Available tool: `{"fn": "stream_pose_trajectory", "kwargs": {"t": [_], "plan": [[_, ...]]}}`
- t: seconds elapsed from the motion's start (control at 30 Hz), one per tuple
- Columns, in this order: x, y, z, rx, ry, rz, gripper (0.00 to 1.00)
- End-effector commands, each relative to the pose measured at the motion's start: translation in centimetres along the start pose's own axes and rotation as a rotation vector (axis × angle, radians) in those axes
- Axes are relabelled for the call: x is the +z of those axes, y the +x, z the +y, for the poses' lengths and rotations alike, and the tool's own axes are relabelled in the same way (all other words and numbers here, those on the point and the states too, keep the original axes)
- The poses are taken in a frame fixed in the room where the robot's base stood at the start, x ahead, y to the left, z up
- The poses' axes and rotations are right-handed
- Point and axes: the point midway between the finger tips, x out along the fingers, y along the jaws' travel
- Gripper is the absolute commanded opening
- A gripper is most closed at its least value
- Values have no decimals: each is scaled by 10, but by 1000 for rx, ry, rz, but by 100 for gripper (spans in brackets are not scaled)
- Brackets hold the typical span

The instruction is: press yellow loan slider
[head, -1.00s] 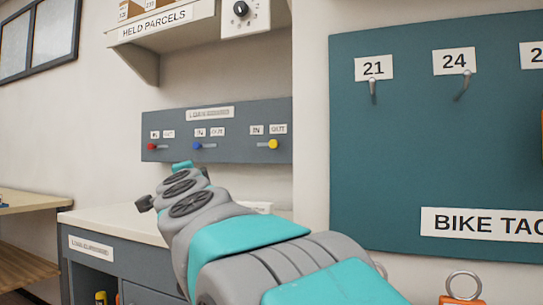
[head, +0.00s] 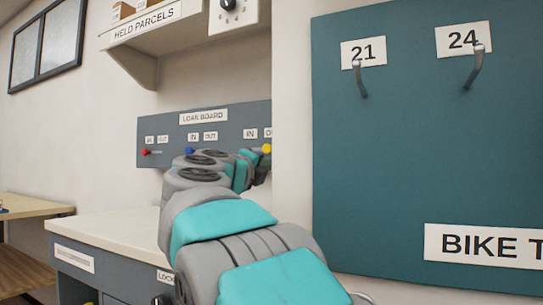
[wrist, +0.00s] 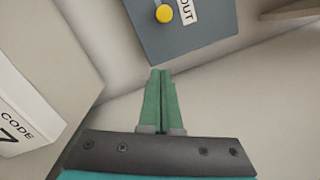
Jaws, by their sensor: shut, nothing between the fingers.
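The yellow slider knob (head: 267,148) is at the right end of the grey loan board (head: 225,117) in the head view, partly cut off by the wall edge. In the wrist view the yellow knob (wrist: 163,14) is near the top, beside an OUT label (wrist: 186,12). My gripper (wrist: 161,72) is shut and empty, its green fingertips pointing up toward the board's lower edge. The fingertips appear apart from the knob. In the head view my arm hides part of the board and the gripper's tips.
Red (head: 145,152) and blue (head: 189,151) knobs sit further left on the board. A counter (head: 110,228) stands below. A shelf (head: 150,55) hangs above. At right, the teal hook board (head: 410,150) stands on a nearer wall section. A white CODE sign (wrist: 25,115) shows at left in the wrist view.

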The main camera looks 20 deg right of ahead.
Motion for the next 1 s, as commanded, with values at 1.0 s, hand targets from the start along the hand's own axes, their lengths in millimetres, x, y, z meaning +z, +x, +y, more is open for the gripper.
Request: {"fn": "stream_pose_trajectory", "kwargs": {"t": [1.0], "plan": [[32,108,-2,-2,0,0,0]]}}
